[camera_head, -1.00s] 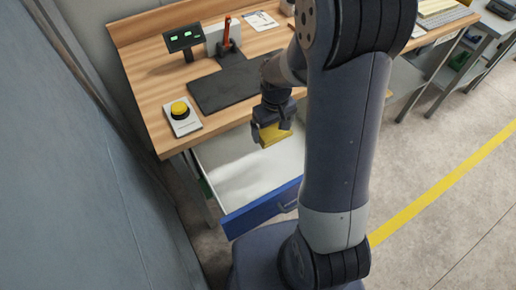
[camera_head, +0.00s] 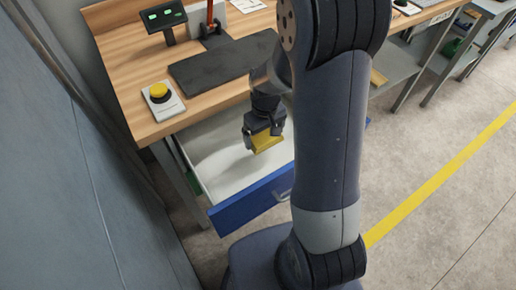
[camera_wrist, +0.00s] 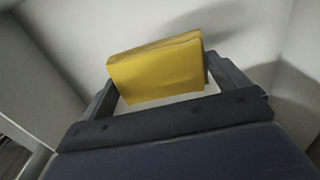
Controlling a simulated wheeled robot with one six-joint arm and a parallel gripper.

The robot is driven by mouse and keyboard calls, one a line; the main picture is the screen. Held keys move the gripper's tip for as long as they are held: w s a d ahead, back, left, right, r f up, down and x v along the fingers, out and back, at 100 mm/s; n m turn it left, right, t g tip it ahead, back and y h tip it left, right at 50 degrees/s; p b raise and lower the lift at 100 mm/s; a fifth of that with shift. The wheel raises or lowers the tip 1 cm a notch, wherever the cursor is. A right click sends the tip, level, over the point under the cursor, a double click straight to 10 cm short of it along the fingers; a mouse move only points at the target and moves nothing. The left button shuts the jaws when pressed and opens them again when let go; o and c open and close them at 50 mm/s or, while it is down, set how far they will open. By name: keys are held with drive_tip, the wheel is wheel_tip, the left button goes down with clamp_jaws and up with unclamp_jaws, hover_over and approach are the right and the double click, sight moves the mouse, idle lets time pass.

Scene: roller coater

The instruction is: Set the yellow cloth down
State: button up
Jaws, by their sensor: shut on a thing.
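My gripper (camera_head: 264,135) is shut on the yellow cloth (camera_head: 267,144), a folded, block-like piece. It is over or inside the open drawer (camera_head: 215,165) with the blue front, below the bench top. In the wrist view the yellow cloth (camera_wrist: 158,70) sits between the two fingers of my gripper (camera_wrist: 160,90), with pale drawer walls around it. I cannot tell whether the cloth touches the drawer floor. The right part of the drawer is hidden behind my arm.
The wooden bench (camera_head: 130,80) carries a dark mat (camera_head: 225,65), a yellow button on a white base (camera_head: 160,98) and a small display (camera_head: 163,16). A grey wall panel (camera_head: 70,170) stands at the left. The drawer's left part looks empty.

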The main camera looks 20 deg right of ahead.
sight(265, 135)
drive_tip(key=shift+f, duration=4.35)
drive_tip(key=shift+f+b, duration=0.1)
drive_tip(key=shift+b, duration=0.2)
drive_tip(key=shift+f, duration=0.15)
drive_tip(key=o, duration=0.6)
wheel_tip(265, 135, up, 13)
drive_tip(key=shift+f+p, duration=0.2)
drive_tip(key=shift+p, duration=0.4)
